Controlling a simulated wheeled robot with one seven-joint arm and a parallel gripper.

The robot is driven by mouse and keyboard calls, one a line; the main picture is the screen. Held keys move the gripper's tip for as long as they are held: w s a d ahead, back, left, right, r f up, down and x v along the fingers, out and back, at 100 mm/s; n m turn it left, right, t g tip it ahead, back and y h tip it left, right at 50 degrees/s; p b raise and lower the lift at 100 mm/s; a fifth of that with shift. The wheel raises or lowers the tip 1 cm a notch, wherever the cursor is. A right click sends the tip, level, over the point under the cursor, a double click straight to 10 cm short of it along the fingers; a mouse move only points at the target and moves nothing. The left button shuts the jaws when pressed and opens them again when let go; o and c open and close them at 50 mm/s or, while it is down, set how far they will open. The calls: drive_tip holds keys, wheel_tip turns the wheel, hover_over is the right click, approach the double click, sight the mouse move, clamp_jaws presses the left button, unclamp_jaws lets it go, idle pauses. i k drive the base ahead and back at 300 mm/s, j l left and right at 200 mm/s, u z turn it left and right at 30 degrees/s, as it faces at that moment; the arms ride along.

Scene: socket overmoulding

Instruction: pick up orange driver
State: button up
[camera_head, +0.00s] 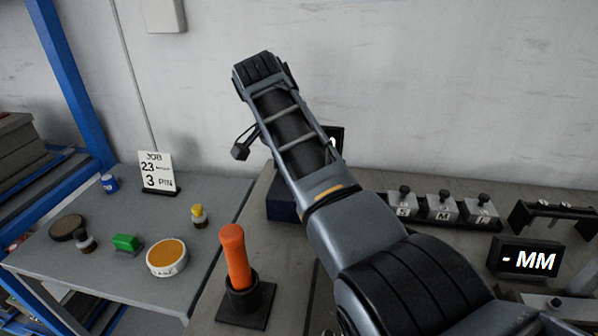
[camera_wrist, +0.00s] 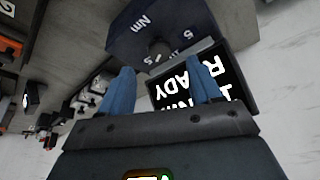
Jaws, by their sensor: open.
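The orange driver (camera_head: 235,255) stands upright in a black holder (camera_head: 243,297) at the front of the bench in the head view. Its orange handle points up and its lower end is hidden in the holder. My arm rises to the right of it, and the gripper end is hidden behind the arm in that view. In the wrist view my gripper (camera_wrist: 158,85) is open, with two blue fingers apart and nothing between them. Beyond the fingers are a dark blue box (camera_wrist: 165,28) and a black screen reading "READY" (camera_wrist: 205,75).
A side table (camera_head: 110,275) at left bears a job card (camera_head: 157,172), a tin (camera_head: 167,257), a green block (camera_head: 125,243) and small bottles. At right stand a rack of blocks (camera_head: 443,209) and a display reading "- MM" (camera_head: 528,259). A wall closes the back.

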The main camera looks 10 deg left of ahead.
sight(232, 237)
drive_tip(key=k+j, duration=0.25)
drive_tip(key=j, duration=0.15)
drive_tip(key=k+j, duration=0.25)
drive_tip(key=j, duration=0.2)
drive_tip(key=k+j, duration=0.25)
drive_tip(key=j, duration=0.15)
drive_tip(key=k+j, duration=0.25)
drive_tip(key=j, duration=0.15)
